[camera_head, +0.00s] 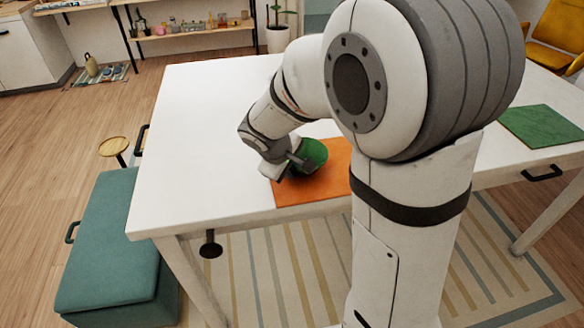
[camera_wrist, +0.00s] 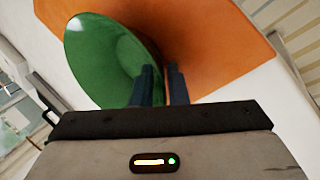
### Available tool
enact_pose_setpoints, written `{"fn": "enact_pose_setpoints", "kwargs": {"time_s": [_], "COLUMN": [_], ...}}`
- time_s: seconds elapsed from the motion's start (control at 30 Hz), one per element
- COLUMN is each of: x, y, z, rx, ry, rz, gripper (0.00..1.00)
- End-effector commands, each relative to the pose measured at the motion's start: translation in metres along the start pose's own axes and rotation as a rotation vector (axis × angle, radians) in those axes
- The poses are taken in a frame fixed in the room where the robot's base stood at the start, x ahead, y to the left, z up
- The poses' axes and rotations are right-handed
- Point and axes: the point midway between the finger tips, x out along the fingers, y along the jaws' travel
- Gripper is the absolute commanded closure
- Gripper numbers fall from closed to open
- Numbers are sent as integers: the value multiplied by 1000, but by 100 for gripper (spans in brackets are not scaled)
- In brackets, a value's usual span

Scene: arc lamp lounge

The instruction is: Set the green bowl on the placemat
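The green bowl (camera_head: 312,152) is at the near edge of the white table, over the left part of an orange placemat (camera_head: 325,185). My gripper (camera_head: 298,165) is at the bowl's near left side. In the wrist view, the bowl (camera_wrist: 105,55) has its rim between my two close-set dark fingers (camera_wrist: 163,85), one on each side of its wall. The orange placemat (camera_wrist: 220,40) lies behind it, with a dark shadow beside the bowl. Whether the bowl touches the placemat cannot be told. My arm hides part of the placemat's right side in the head view.
A green mat (camera_head: 543,126) lies on the table's right side. The table's left part (camera_head: 190,130) is bare. A teal bench (camera_head: 112,240) and a small round wooden stand (camera_head: 113,146) are left of the table. A potted plant (camera_head: 277,36) stands behind it.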

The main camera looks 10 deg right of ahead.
Motion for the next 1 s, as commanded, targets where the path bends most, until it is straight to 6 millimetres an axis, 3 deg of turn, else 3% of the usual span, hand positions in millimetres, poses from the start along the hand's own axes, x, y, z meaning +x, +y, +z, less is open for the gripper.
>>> {"fn": "enact_pose_setpoints", "kwargs": {"time_s": [0.27, 0.73, 1.0], "x": [-4, -95, -121], "y": [3, 2, 2], "z": [0, 0, 5], "rx": [1, 0, 19], "ry": [0, 3, -1], "rz": [0, 1, -8], "gripper": [87, 87, 87]}}
